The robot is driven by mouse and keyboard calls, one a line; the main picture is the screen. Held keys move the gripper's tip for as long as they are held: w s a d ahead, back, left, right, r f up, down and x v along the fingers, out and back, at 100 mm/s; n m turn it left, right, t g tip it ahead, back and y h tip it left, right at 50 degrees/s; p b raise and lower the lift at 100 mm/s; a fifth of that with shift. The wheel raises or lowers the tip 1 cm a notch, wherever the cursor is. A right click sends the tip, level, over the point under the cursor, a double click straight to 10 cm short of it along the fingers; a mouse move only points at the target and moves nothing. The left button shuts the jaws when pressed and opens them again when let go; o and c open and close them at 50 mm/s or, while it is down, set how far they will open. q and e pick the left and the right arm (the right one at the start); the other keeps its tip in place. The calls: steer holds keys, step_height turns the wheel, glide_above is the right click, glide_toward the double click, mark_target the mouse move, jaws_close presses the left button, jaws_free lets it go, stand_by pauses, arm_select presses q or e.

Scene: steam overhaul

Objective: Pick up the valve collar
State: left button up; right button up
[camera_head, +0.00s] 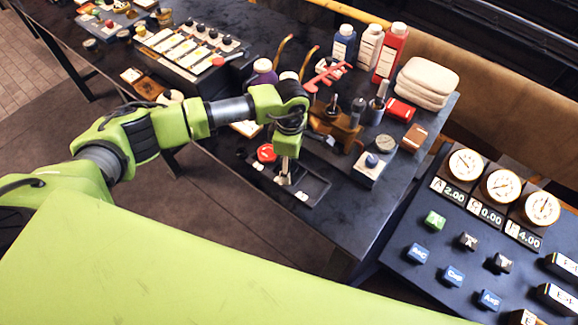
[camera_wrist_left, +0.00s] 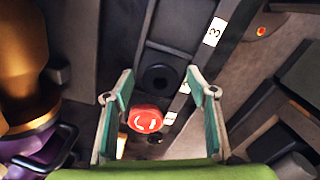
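No part is clearly identifiable as the valve collar. A dark round piece with a hole (camera_wrist_left: 157,77), perhaps the collar, sits in a dark slotted tray in the left wrist view. The black tray (camera_head: 322,190) lies at the near edge of the bench in the head view. My left gripper (camera_head: 284,179) points down over this tray. In the left wrist view its two fingers (camera_wrist_left: 159,74) are spread, with nothing held between them; the dark round piece shows between their tips. My right gripper is not in view.
A red round knob (camera_head: 266,153) is close to my left gripper; it also shows in the wrist view (camera_wrist_left: 146,118). A brown metal fixture (camera_head: 337,124), a gauge block (camera_head: 370,168) and bottles (camera_head: 390,52) stand behind. A control panel (camera_head: 470,235) is at right.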

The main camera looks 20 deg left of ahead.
arm_select(q)
steer(key=c, duration=1.3)
steer(key=shift+r, duration=0.1)
